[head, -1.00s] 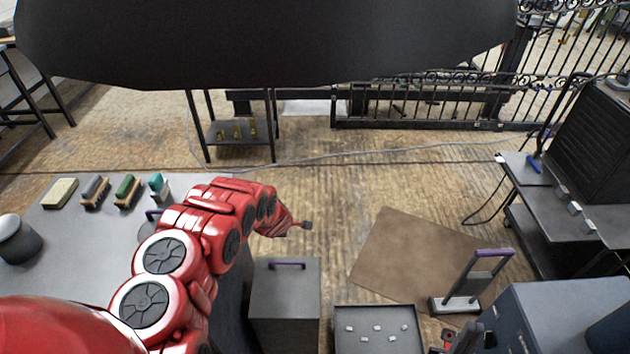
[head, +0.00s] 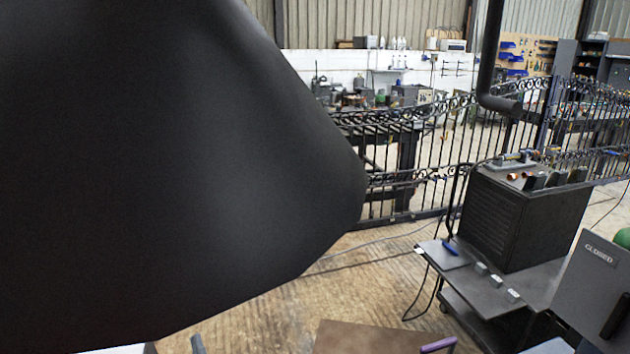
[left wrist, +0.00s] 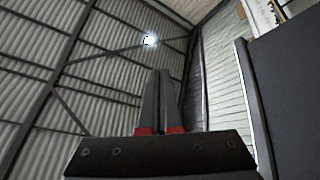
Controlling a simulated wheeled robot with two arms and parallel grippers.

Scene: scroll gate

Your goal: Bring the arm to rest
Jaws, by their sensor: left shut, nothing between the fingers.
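In the left wrist view my left gripper (left wrist: 160,75) is shut, with its two dark fingers side by side and nothing between them. It points up toward the corrugated roof and its beams. In the head view a large smooth dark shape (head: 190,170) fills the left half and hides what lies behind it. No red arm shows clearly there. A small grey piece at the bottom edge is too little to identify. My right gripper is not in view.
A black ribbed cabinet (head: 515,225) stands on a dark trolley (head: 468,290) at the right. A grey panel marked CLOSED (head: 610,295) is at the right edge. An iron gate (head: 445,190) runs behind. Wooden floor (head: 300,310) is clear in the middle; a brown mat (head: 370,338) lies in front.

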